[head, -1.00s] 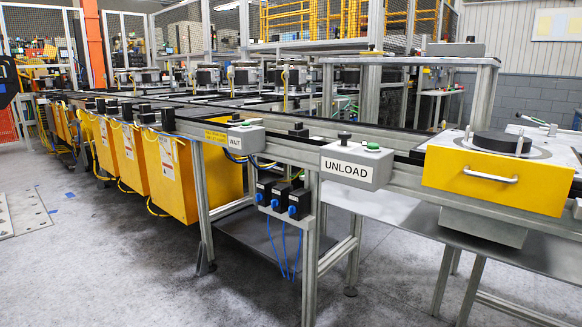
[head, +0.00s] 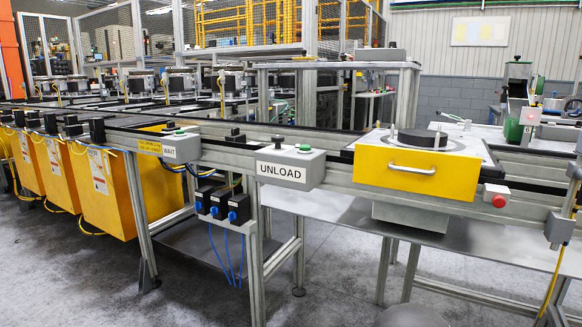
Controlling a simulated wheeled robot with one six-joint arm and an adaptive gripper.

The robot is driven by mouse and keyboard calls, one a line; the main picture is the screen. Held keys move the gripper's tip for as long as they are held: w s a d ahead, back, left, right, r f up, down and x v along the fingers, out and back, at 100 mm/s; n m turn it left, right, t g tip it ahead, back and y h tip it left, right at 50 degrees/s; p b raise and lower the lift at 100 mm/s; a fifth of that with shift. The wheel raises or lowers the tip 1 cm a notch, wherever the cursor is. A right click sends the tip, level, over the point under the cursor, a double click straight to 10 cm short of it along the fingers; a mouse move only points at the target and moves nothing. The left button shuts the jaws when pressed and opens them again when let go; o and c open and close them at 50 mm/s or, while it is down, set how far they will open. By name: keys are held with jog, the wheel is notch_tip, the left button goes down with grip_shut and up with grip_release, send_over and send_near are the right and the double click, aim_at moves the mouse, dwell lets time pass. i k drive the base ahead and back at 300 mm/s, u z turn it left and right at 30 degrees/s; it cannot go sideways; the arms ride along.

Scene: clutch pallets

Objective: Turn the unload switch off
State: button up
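The unload switch box (head: 290,167) is a grey box labelled "UNLOAD", mounted on the front rail of the conveyor near the middle of the head view. On its top are a black knob (head: 277,143) and a green button (head: 305,148). Which way the knob is set is too small to tell. My gripper is not in view.
A similar box labelled "WAIT" (head: 175,147) sits to the left on the rail. A yellow drawer-like unit (head: 414,175) stands right of the unload box. A red button (head: 498,200) is further right. Grey floor in front (head: 90,285) is clear.

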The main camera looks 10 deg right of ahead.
aim_at(278, 139)
jog(key=u, duration=1.15)
jog(key=i, duration=0.45)
jog(key=z, duration=2.3)
